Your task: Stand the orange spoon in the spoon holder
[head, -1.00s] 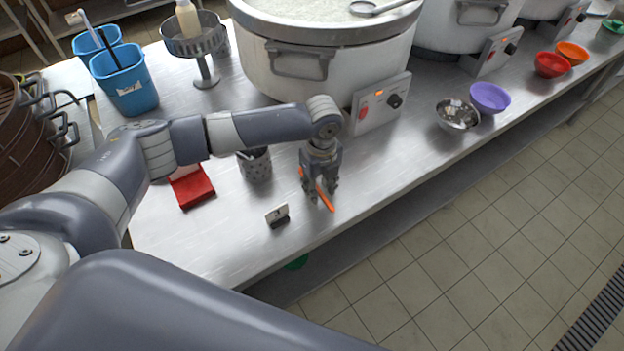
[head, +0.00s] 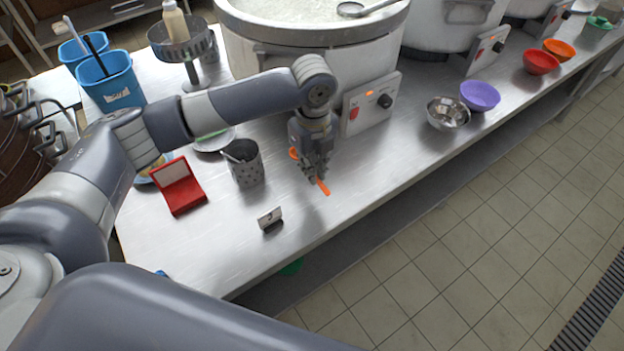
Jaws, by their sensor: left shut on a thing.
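The orange spoon (head: 323,187) is in my left gripper (head: 314,175). One orange end shows to the left of the fingers and the other to the lower right; its middle is hidden by the fingers. It lies slanted, not upright. I cannot tell how far it is above the counter. The spoon holder (head: 247,172), a grey perforated metal cup, stands on the counter to the left of the gripper, with a metal utensil in it. My right gripper does not show.
A steel bowl (head: 447,114) is to the right. The counter's front edge is near.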

